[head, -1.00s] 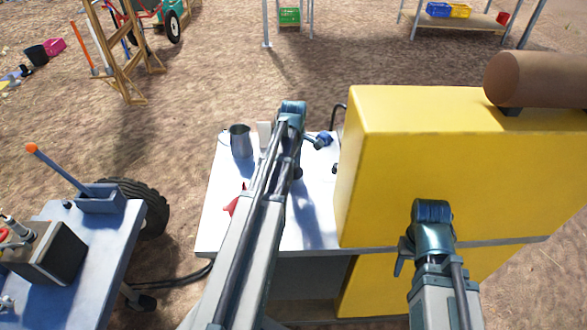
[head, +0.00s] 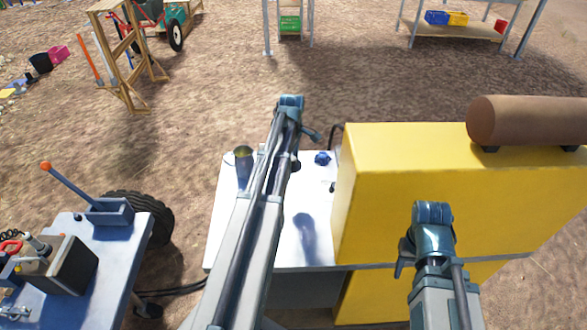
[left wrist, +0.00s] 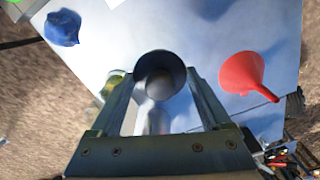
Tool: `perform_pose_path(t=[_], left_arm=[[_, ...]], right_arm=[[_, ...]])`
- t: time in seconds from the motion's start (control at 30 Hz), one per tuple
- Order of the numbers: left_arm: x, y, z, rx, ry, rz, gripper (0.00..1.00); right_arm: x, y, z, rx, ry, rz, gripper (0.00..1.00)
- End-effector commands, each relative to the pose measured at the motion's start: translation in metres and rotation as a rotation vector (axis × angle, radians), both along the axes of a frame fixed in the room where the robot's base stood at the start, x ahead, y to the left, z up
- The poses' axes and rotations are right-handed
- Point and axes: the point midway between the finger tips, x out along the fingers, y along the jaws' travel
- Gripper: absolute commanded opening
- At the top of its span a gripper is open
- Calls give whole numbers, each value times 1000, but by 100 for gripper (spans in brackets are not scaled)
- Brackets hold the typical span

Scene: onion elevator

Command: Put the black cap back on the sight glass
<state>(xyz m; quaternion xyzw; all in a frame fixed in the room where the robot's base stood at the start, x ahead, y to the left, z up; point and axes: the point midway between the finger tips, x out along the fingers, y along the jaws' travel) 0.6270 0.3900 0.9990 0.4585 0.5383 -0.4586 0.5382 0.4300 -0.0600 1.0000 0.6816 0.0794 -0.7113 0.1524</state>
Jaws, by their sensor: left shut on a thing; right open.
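My left gripper (head: 312,133) is above the white table. In the left wrist view its two fingers are shut on the black cap (left wrist: 160,66), a dark round cup with its hollow side toward the camera. The cap is held clear of the tabletop. My right gripper (head: 405,256) is open and empty in front of the yellow machine (head: 385,200), mostly hidden by its own wrist. I cannot make out the sight glass for certain; a small dark fitting (head: 333,187) shows by the machine's left side.
A red funnel (left wrist: 243,72) lies there in the left wrist view. A brown cylinder (head: 530,120) tops the machine. A blue cart (head: 110,245) stands at left.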

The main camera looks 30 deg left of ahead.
Motion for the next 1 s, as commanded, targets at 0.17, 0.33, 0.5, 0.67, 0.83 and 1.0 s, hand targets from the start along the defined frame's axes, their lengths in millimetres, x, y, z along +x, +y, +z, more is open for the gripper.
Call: perform_pose_path(t=[0.17, 0.33, 0.5, 0.67, 0.83, 1.0], left_arm=[[51, 43, 41, 0, 0, 3, 26], [88, 81, 68, 0, 0, 4, 26], [100, 96, 75, 0, 0, 3, 26], [98, 96, 72, 0, 0, 3, 26], [98, 95, 67, 0, 0, 3, 26], [98, 95, 55, 0, 0, 2, 26]], right_arm=[[0, 0, 41, 1, 0, -2, 50], [0, 0, 68, 1, 0, -3, 50], [0, 0, 75, 1, 0, -4, 50], [0, 0, 72, 1, 0, -4, 50], [0, 0, 67, 1, 0, -3, 50], [0, 0, 55, 0, 0, -1, 50]])
